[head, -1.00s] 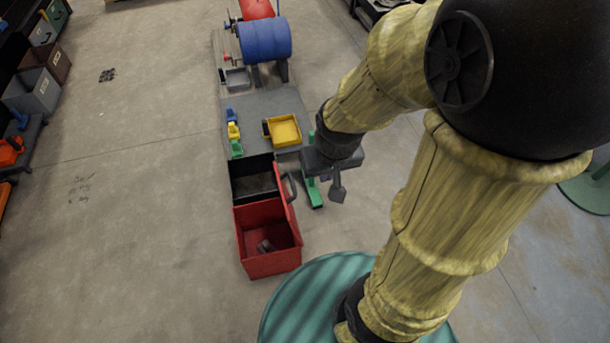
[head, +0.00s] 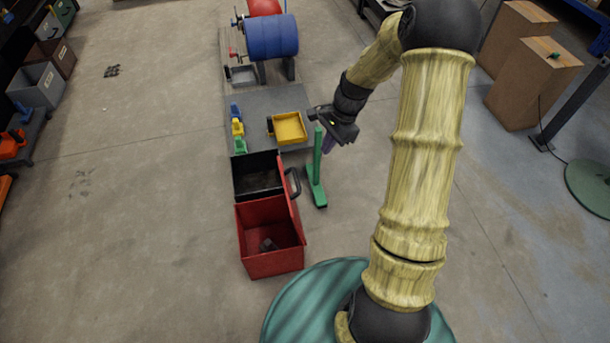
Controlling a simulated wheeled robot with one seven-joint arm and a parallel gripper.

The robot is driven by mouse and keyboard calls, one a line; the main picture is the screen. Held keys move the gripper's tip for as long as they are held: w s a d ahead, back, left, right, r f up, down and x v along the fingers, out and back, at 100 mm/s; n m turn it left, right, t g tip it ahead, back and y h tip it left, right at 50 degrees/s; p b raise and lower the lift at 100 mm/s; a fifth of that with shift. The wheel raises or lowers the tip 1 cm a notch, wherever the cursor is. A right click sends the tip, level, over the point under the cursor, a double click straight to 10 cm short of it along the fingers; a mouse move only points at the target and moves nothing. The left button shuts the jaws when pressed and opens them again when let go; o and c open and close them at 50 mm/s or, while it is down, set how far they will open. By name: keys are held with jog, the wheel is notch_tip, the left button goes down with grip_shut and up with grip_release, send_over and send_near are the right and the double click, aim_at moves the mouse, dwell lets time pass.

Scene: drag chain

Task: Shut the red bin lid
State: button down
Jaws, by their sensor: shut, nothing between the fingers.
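The red bin (head: 271,262) stands on the floor in front of my base, with a dark grey block (head: 267,244) inside its open compartment. Its red lid (head: 286,180) stands upright along the right side of the black compartment behind, with a dark handle (head: 293,182) on its outer face. My gripper (head: 328,148) is up and to the right of the lid, beside a green post, and touches neither lid nor bin. It is shut with nothing in it. The fingertips are small and partly hidden by the dark gripper body.
A green stand (head: 317,185) rises just right of the lid, close to my gripper. Behind the bin a grey platform (head: 262,105) holds a yellow tray (head: 289,128) and small coloured pieces. A blue drum (head: 268,38) stands farther back. Floor left of the bin is clear.

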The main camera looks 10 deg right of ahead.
jog(key=w+d+f+m+y, duration=0.1)
jog(key=w+d+f+m, duration=0.1)
jog(key=w+f+m, duration=0.1)
jog(key=shift+w+d+f+m+y+b, duration=0.25)
jog(key=shift+f+m+y+b, duration=0.25)
jog(key=shift+f, duration=0.45)
jog(key=shift+f, duration=0.1)
jog(key=a+r+b+x, duration=0.1)
jog(key=a+b+x, duration=0.1)
jog(key=x, duration=1)
jog(key=shift+a+f+b, duration=0.25)
jog(key=shift+a+b, duration=0.1)
jog(key=shift+b, duration=0.05)
jog(key=shift+w, duration=0.1)
